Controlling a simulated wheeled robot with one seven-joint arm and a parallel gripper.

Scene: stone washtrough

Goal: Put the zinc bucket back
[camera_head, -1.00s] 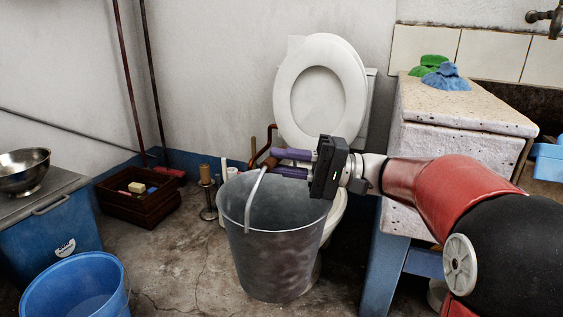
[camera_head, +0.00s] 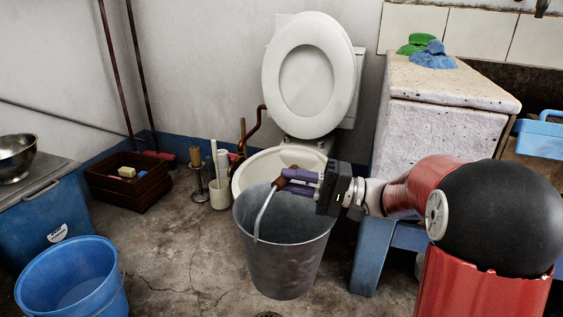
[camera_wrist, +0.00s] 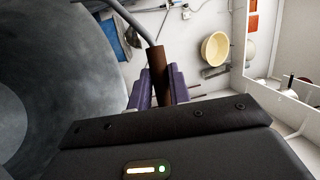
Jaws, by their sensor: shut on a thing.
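The zinc bucket (camera_head: 285,262) is grey and hangs upright, or nearly so, in front of the toilet in the head view. Whether its base touches the floor I cannot tell. Its wire handle is raised and has a brown grip (camera_wrist: 160,72). My gripper (camera_head: 288,181) has purple fingers and is shut on that brown grip, above the bucket's rim. In the wrist view the bucket's inside (camera_wrist: 45,75) fills the left, and my gripper (camera_wrist: 160,90) holds the grip between its fingers.
A toilet (camera_head: 262,160) with raised lid stands behind the bucket. A blue bucket (camera_head: 112,296) is at the lower left. A wooden crate (camera_head: 125,192) and a brush holder (camera_head: 220,194) stand by the wall. The stone washtrough (camera_head: 440,128) is right. Cracked floor lies open at left centre.

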